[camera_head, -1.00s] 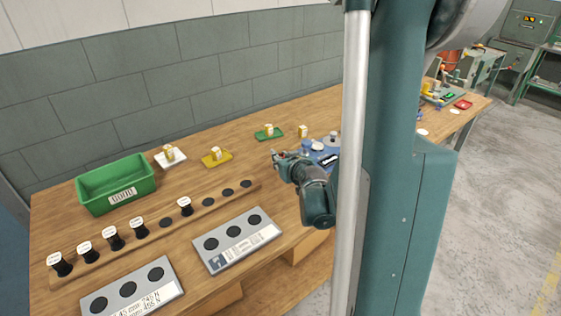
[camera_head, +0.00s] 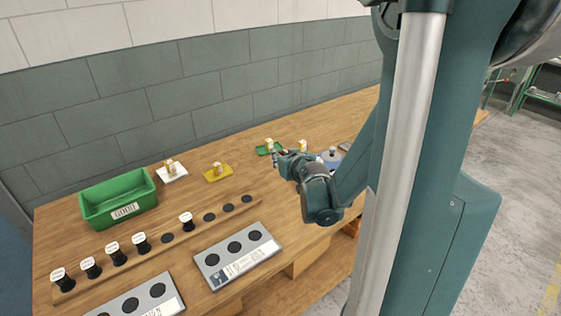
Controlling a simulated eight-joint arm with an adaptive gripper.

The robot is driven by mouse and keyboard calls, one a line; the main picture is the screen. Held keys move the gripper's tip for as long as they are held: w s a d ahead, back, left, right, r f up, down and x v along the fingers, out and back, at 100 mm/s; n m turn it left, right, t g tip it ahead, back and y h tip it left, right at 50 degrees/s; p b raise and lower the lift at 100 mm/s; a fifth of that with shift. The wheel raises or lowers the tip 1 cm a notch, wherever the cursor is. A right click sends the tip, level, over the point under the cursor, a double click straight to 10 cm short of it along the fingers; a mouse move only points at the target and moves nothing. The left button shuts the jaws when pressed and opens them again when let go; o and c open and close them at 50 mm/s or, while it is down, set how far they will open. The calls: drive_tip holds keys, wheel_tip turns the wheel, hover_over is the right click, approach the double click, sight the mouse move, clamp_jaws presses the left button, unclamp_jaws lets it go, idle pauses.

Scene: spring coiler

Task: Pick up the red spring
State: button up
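No red spring can be made out in this view. Several dark, spring-like pieces with white round labels stand along a wooden rail; one is the dark labelled piece (camera_head: 186,223) standing apart from the left group. My gripper (camera_head: 279,154) is small in the picture, over the back half of the bench near the green tray (camera_head: 264,150). Its fingers are too small to tell whether they are open or shut, or whether anything is between them. My arm and column hide the right part of the bench.
The wooden rail (camera_head: 215,217) has empty dark spots at its right. A green bin (camera_head: 118,211) stands at the back left. White (camera_head: 180,174) and yellow (camera_head: 228,174) trays hold small items. Grey plates with dark round spots (camera_head: 213,259) lie in front. Bare wood lies between.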

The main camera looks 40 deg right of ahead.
drive_tip(key=shift+r, duration=1)
